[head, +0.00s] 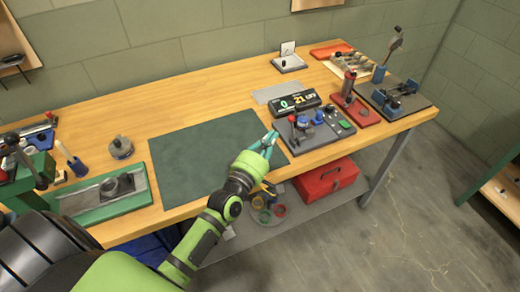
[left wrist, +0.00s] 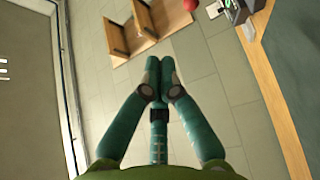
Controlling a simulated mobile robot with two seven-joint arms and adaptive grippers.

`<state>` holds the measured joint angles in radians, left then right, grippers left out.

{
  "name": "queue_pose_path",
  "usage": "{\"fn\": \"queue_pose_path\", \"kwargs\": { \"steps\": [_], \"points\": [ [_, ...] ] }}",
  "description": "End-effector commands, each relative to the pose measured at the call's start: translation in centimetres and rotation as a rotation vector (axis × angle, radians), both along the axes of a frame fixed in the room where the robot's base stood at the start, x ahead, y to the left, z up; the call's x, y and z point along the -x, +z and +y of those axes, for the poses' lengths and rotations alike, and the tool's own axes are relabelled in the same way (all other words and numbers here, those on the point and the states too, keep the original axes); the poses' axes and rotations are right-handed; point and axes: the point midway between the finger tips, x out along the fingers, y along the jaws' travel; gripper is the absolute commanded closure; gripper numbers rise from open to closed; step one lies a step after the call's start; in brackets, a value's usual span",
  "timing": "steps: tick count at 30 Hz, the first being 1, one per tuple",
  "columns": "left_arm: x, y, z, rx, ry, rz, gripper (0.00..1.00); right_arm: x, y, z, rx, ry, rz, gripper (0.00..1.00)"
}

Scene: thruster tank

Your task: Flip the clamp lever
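A dark grey fixture board (head: 318,137) sits at the front of the bench, right of the green mat. It carries a small clamp-like device with a red-knobbed lever (head: 292,119) and a blue part (head: 318,117). I cannot tell for sure that this is the task's clamp, as other levered devices stand nearby. My left gripper (head: 272,136) is just left of the board, near its front-left side. In the left wrist view its teal fingertips (left wrist: 160,64) meet with nothing between them. That view shows no lever. My right gripper is not in view.
A lit display (head: 295,103) stands behind the board. A red-based lever device (head: 351,104) and a dark-based blue device (head: 397,98) stand to its right. The green mat (head: 205,160) is clear. A red toolbox (head: 325,180) sits on the lower shelf.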

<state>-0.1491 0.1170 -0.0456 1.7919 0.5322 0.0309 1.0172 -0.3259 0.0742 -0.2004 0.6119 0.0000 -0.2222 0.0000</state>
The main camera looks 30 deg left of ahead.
Motion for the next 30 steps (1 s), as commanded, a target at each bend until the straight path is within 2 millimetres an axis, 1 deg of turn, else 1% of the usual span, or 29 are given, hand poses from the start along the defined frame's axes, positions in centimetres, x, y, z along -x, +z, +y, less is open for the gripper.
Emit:
{"fn": "queue_pose_path", "kwargs": {
  "steps": [1, 2, 4, 7, 9, 10, 13, 18, 20, 27, 30],
  "points": [
    [1.1, -0.1, 0.1, 0.001, 0.001, 0.001, 1.0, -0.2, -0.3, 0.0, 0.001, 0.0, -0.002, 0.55],
    [1.5, 0.1, 0.1, 0.001, 0.001, 0.0, 1.0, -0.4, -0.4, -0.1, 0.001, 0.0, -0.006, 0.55],
    [2.5, 0.3, 0.2, 0.0, 0.001, 0.001, 1.0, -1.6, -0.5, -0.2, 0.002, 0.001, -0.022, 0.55],
    [3.6, 0.5, 0.3, 0.0, 0.0, 0.001, 1.0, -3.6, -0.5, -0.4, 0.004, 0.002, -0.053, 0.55],
    [4.0, 0.7, 0.3, 0.0, 0.001, 0.001, 1.0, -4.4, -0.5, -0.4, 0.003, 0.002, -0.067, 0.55],
    [4.1, 0.7, 0.4, 0.0, 0.001, 0.001, 1.0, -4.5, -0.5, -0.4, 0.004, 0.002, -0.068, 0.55],
    [4.3, 0.8, 0.4, 0.0, 0.001, 0.0, 1.0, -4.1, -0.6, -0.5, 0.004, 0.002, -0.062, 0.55],
    [4.3, 0.8, 0.4, 0.0, 0.001, 0.0, 1.0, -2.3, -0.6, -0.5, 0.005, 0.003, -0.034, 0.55],
    [4.3, 0.8, 0.4, 0.0, 0.001, 0.0, 1.0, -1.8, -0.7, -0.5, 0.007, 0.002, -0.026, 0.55],
    [4.3, 0.8, 0.3, -0.003, 0.0, 0.002, 1.0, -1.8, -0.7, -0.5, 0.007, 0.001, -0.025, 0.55],
    [4.6, 0.2, -0.4, -0.056, -0.024, 0.038, 1.0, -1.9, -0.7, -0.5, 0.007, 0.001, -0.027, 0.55]
  ]
}}
